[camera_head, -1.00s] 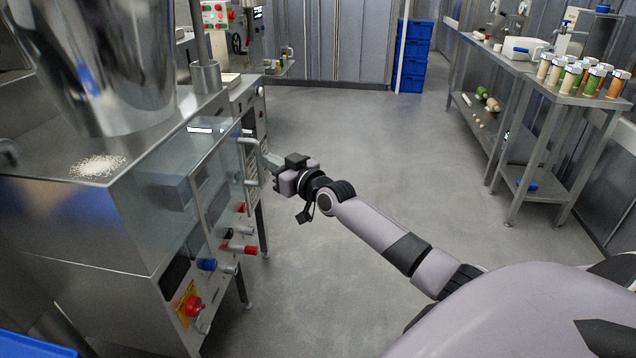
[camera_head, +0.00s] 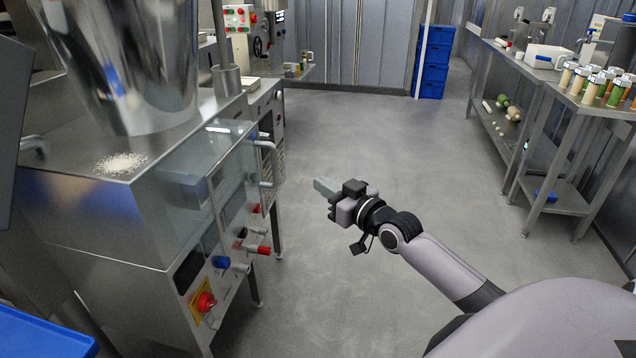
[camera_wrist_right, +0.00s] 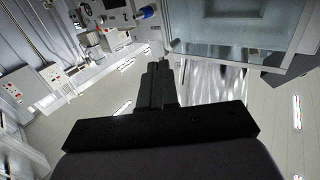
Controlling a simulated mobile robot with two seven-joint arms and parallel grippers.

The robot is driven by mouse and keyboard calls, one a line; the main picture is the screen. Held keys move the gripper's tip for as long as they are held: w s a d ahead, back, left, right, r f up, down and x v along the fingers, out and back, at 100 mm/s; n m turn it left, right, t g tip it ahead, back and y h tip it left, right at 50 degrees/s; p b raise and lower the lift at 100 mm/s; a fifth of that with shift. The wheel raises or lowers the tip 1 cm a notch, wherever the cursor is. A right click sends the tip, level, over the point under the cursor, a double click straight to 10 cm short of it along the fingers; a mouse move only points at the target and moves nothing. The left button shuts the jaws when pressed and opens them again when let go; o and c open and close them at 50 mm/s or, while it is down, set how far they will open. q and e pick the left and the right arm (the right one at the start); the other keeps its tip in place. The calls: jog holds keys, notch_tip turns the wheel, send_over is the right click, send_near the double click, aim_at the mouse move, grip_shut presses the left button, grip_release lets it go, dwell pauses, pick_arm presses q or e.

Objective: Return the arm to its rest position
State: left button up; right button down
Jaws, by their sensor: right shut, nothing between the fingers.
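My right gripper (camera_head: 322,187) is in the middle of the head view, shut and empty. It hangs over the open floor, to the right of the steel machine (camera_head: 110,230) and clear of the machine's handle (camera_head: 270,165). In the right wrist view its dark fingers (camera_wrist_right: 157,75) are together with nothing between them. My left gripper is not in view.
White powder (camera_head: 120,163) lies on the machine's top beside a large steel hopper (camera_head: 130,70). A steel table with jars (camera_head: 590,108) stands at the right. Blue crates (camera_head: 434,65) are stacked at the back. The grey floor (camera_head: 400,130) between is free.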

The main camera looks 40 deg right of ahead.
jog(key=shift+s+f, duration=0.1)
jog(key=s+a+f+g+p, duration=0.1)
jog(key=s+a+f+g, duration=0.2)
jog(key=s+a+f, duration=0.6)
jog(key=s+a+f+n+g, duration=0.1)
jog(key=s+a+f+g, duration=0.3)
jog(key=s+a+f, duration=0.6)
jog(key=s+f, duration=0.3)
jog(key=s, duration=0.3)
jog(key=shift+f+y+p, duration=0.3)
jog(key=shift+f+p, duration=0.05)
jog(key=shift+d, duration=0.1)
